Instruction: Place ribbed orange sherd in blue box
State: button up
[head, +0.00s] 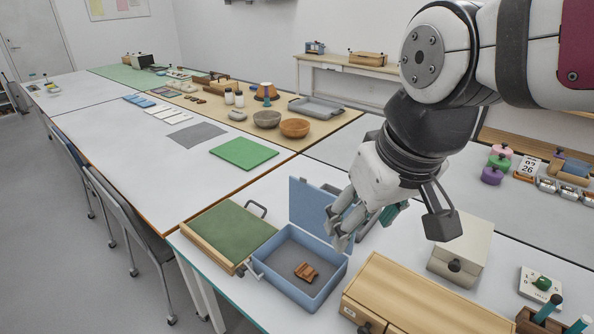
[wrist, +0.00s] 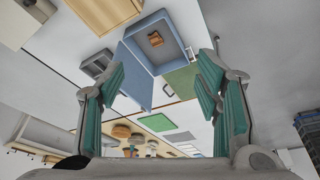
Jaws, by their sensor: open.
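The ribbed orange sherd (head: 306,272) lies on the grey floor of the open blue box (head: 282,285). It also shows inside the box in the wrist view (wrist: 156,39). The lid of the blue box (head: 310,205) stands raised at the back. My gripper (head: 395,228) is open, above and to the right of the box, apart from the sherd. In the wrist view both fingers (wrist: 164,95) are spread with nothing between them.
A green-topped wooden case (head: 231,233) stands left of the box. A wooden box (head: 415,296) is close on the right, with a light box with a dark knob (head: 459,250) behind it. A green mat (head: 244,153) lies farther back on the table.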

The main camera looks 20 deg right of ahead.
jog(key=shift+m+t, duration=0.4)
jog(key=shift+m, duration=0.1)
jog(key=s, duration=0.4)
jog(key=shift+s+d, duration=0.1)
jog(key=shift+c, duration=0.3)
dwell(0.4)
